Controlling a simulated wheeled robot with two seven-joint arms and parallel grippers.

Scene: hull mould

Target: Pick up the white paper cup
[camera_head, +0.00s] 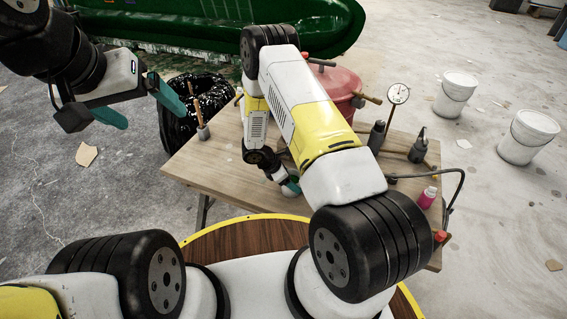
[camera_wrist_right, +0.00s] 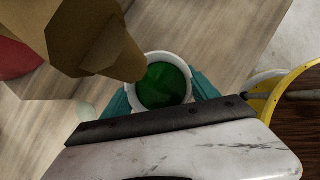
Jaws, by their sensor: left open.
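In the right wrist view, the white cup (camera_wrist_right: 137,68) is seen from above, with a round white rim and green inside. The teal fingers of my right gripper (camera_wrist_right: 161,98) stand on either side of it, close against its wall; whether they press on it I cannot tell. In the head view, my right gripper (camera_head: 286,181) is low over the wooden table (camera_head: 225,165), mostly hidden by my own arm. Only a little white and green shows there. My left gripper (camera_head: 141,109) is open and empty, off the table's left side.
A brown block-like piece (camera_wrist_right: 90,30) stands beside the cup. A red pot (camera_head: 345,88), a dial gauge (camera_head: 398,93), dark bottles (camera_head: 418,147) and a pink bottle (camera_head: 427,197) stand right. A holder with wooden sticks (camera_head: 203,131) is at the left edge. White buckets (camera_head: 455,95) stand on the floor.

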